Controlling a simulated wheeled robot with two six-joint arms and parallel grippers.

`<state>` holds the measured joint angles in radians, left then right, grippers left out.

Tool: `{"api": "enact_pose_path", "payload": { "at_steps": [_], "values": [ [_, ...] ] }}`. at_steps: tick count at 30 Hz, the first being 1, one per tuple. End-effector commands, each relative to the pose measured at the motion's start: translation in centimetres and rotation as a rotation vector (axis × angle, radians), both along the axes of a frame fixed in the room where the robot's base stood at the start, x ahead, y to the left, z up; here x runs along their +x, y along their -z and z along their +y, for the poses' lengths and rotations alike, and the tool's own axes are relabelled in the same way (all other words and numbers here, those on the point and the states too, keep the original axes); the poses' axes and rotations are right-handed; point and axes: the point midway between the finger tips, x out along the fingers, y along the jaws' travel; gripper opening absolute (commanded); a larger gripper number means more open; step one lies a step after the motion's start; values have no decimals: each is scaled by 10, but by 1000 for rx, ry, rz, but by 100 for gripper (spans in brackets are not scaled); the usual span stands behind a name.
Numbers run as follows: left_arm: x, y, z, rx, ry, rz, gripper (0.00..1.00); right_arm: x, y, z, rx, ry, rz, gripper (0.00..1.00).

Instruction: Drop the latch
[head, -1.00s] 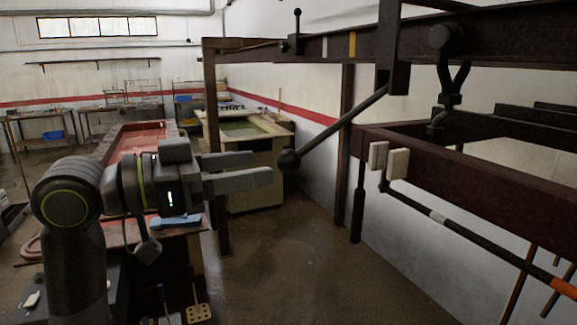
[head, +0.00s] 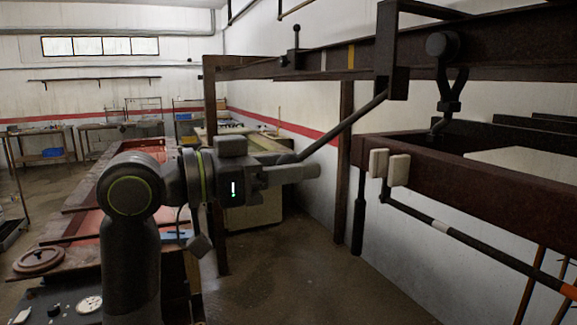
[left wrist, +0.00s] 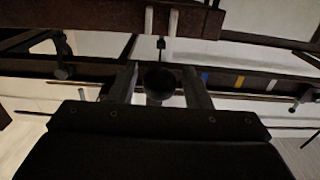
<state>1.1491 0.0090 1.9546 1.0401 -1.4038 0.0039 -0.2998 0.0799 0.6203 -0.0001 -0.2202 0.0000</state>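A long dark lever rod (head: 345,122) slopes down and left from a bracket (head: 391,60) on the overhead rail. Its round end knob is mostly hidden behind my left gripper (head: 315,170) in the head view. In the left wrist view the dark knob (left wrist: 158,82) sits between the two fingers of my left gripper (left wrist: 160,90), with narrow gaps beside it, so the fingers look open around it. A small upright pin with a ball top (head: 296,38) stands on the rail further left. I cannot tell which part is the latch. My right gripper is not in view.
The dark rail (head: 330,58) runs overhead with pale and yellow bands. A hook (head: 448,85) hangs over a brown beam (head: 470,185) with two pale pads (head: 389,166). A post (head: 344,155) stands behind the lever. Floor in front (head: 300,270) is clear.

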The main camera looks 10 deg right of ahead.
Motion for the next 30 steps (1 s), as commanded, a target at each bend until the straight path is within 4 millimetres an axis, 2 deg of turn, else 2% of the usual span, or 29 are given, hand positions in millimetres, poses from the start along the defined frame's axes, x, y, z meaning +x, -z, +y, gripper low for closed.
{"api": "enact_pose_path", "payload": {
  "at_steps": [1,6,19,30],
  "values": [
    [0,0,0,0,0,0,37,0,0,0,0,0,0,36],
    [0,0,0,0,0,0,18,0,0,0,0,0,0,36],
    [0,3,-1,0,0,0,18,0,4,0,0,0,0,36],
    [6,33,-20,-1,3,2,18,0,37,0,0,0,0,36]
  ]
}}
